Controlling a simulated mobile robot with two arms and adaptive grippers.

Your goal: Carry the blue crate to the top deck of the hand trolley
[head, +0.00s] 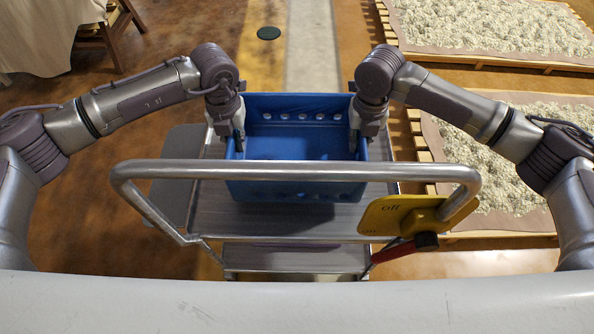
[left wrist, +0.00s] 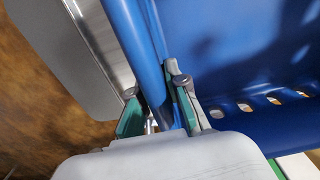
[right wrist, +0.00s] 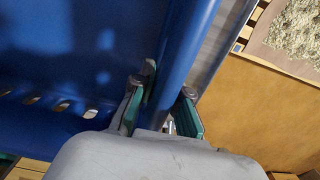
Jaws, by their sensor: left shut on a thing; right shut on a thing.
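The blue crate (head: 300,180) is over the top deck (head: 290,220) of the hand trolley in the head view. I cannot tell whether its base touches the deck. It looks level and empty. My left gripper (head: 239,138) is shut on the crate's left wall; the left wrist view shows its fingers (left wrist: 155,105) on both sides of the blue rim (left wrist: 140,50). My right gripper (head: 354,138) is shut on the right wall; its fingers (right wrist: 163,110) straddle the rim (right wrist: 190,50) in the right wrist view.
The trolley's handle bar (head: 290,169) crosses in front of the crate. A yellow plate (head: 395,217) with a red-and-black lever (head: 408,247) hangs on its right. Pallets of pale material (head: 490,25) stand right. A cloth-covered table (head: 40,35) is at back left.

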